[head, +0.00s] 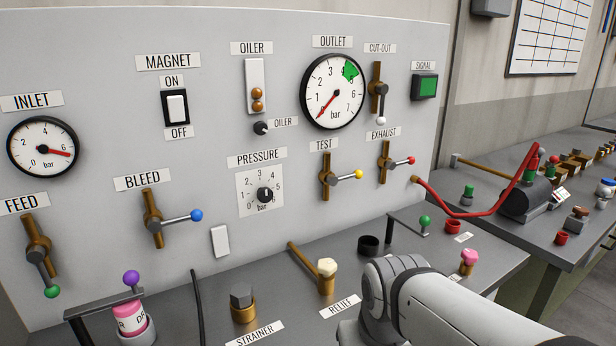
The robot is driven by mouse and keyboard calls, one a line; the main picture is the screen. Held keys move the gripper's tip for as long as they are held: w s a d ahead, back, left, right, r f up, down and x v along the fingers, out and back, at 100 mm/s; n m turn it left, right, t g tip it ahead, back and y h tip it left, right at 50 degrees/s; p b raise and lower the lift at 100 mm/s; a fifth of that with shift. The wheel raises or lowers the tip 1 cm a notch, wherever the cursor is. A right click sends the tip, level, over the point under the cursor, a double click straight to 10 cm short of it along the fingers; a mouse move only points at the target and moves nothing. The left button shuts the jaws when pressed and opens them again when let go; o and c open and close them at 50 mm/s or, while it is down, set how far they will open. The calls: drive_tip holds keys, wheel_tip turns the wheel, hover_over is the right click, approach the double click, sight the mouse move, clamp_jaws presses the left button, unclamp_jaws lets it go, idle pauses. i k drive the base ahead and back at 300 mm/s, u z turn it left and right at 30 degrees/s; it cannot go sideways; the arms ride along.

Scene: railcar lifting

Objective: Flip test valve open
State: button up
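The test valve (328,177) is a brass valve on the grey panel, right of centre under the TEST label. Its lever points right, crosswise to the upright brass body, and ends in a yellow knob (358,175). My arm shows at the bottom right, below the valve and apart from it. My gripper is not visible in the head view, so its opening and contents cannot be seen.
The exhaust valve (386,163) with a red knob stands just right of the test valve. The pressure dial (265,195) is at its left. Below, the relief fitting (327,274) and a black ring (369,246) stand on the bench. A red hose (455,213) runs right.

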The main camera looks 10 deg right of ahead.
sight(332, 180)
drive_tip(key=k, duration=1.3)
drive_tip(key=z, duration=0.45)
drive_tip(key=i, duration=1.6)
drive_tip(key=u, duration=0.45)
